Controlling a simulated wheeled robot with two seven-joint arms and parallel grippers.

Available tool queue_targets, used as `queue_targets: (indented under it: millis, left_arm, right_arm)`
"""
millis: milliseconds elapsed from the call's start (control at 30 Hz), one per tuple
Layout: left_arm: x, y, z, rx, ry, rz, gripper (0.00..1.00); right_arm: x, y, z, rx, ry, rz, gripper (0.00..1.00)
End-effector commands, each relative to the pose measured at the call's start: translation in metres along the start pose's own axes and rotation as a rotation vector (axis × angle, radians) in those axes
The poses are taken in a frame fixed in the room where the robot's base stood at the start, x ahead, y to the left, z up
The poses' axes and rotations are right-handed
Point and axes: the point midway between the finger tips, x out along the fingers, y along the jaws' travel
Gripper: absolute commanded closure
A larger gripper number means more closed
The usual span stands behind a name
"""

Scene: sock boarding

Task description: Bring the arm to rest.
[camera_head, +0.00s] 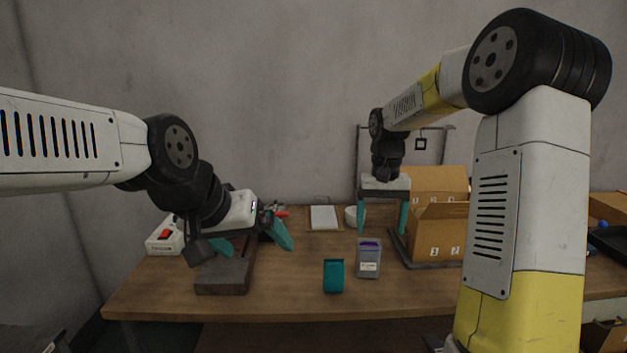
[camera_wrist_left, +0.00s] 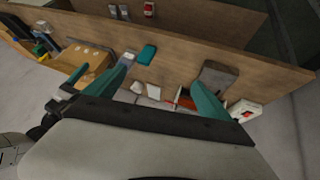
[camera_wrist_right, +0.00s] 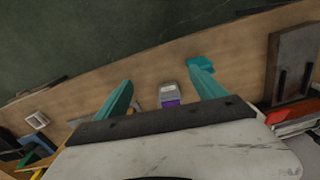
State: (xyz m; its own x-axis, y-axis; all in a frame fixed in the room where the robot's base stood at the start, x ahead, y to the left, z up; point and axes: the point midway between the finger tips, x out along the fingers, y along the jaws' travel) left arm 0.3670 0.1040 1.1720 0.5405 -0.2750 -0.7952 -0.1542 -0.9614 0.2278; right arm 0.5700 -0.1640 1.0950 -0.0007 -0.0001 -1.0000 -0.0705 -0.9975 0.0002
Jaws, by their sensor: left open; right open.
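My left gripper (camera_head: 252,243) is open and empty, held above the left part of the wooden table near a dark grey block (camera_head: 222,276). Its two teal fingers stand wide apart in the left wrist view (camera_wrist_left: 160,84). My right gripper (camera_head: 382,230) is open and empty, raised above the table behind a small grey container (camera_head: 369,262) with something purple at its top. Its spread fingers also show in the right wrist view (camera_wrist_right: 158,88), with the container (camera_wrist_right: 169,93) between them in the picture. A teal item (camera_head: 333,276) lies on the table left of the container.
Open cardboard boxes (camera_head: 438,232) stand on the right of the table (camera_head: 300,296). A white box (camera_head: 163,240) with a red part is at the left end. A white pad (camera_head: 323,217) and a white round item (camera_head: 351,214) lie at the back. The front middle is mostly clear.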

Motion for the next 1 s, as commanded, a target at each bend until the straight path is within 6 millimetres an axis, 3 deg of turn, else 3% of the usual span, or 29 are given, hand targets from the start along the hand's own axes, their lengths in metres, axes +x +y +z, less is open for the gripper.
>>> queue_targets:
  millis: [167, 467, 733, 1000]
  left_arm:
    - [-0.037, -0.034, 0.033, -0.013, -0.042, -0.102, 0.06]
    - [-0.033, -0.031, 0.031, -0.008, -0.048, -0.091, 0.06]
    - [-0.032, -0.031, 0.031, -0.008, -0.047, -0.091, 0.06]
    - [-0.032, -0.031, 0.031, -0.008, -0.047, -0.090, 0.06]
  right_arm:
    - [0.000, 0.000, 0.000, 0.000, 0.000, 0.000, 0.20]
    - [-0.050, -0.001, 0.058, -0.041, 0.131, -0.026, 0.20]
    - [-0.085, -0.001, 0.142, -0.080, 0.304, -0.085, 0.20]
    - [-0.085, -0.003, 0.219, -0.112, 0.480, -0.167, 0.20]
